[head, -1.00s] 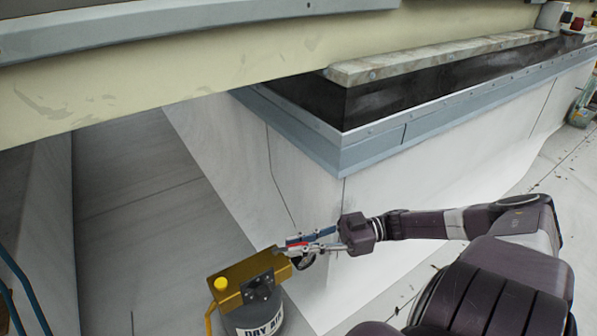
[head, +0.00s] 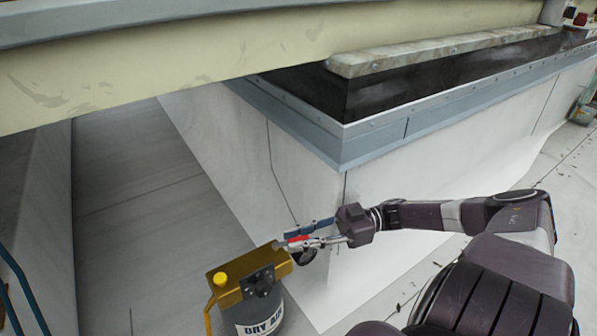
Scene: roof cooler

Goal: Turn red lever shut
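The red lever (head: 298,239) is a small red bar at the right end of a yellow-topped unit (head: 250,274) at the bottom centre of the head view. The unit sits on a dark cylinder with a "DRY AIR" label (head: 259,327). My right gripper (head: 296,238) reaches in from the right at the lever. Its fingers look spread: a blue-faced one above the lever and a grey one along its lower side. I cannot tell whether either finger touches the lever. My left gripper is not in view.
A dark round part (head: 304,257) sits just below the gripper. A yellow knob (head: 220,279) and yellow handle are at the unit's left. Behind stands a white curb with grey metal flashing (head: 360,147). A beige beam (head: 160,75) crosses above. Open floor lies to the left.

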